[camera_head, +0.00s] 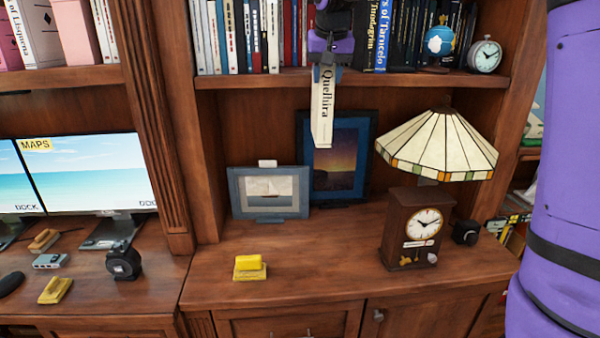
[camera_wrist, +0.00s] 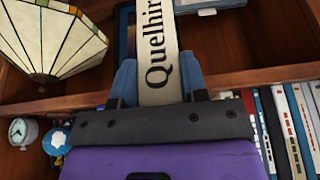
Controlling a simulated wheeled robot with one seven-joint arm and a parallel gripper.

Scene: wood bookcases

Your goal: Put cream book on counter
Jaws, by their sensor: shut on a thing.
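The cream book (camera_head: 322,112), with "Quelhira" on its spine, hangs below my gripper (camera_head: 325,72) in the head view, in front of the shelf edge and above the counter (camera_head: 320,250). My gripper is shut on its upper end. In the wrist view the cream book (camera_wrist: 157,60) stands between the two blue fingers of my gripper (camera_wrist: 158,82), spine facing the camera. The book is upright and touches nothing below it. Its far side is hidden.
On the counter stand a small framed boat picture (camera_head: 269,193), a taller sunset picture (camera_head: 336,158), a brown clock (camera_head: 415,228), a stained-glass lamp (camera_head: 432,147) and a yellow object (camera_head: 250,267). The middle front of the counter is clear.

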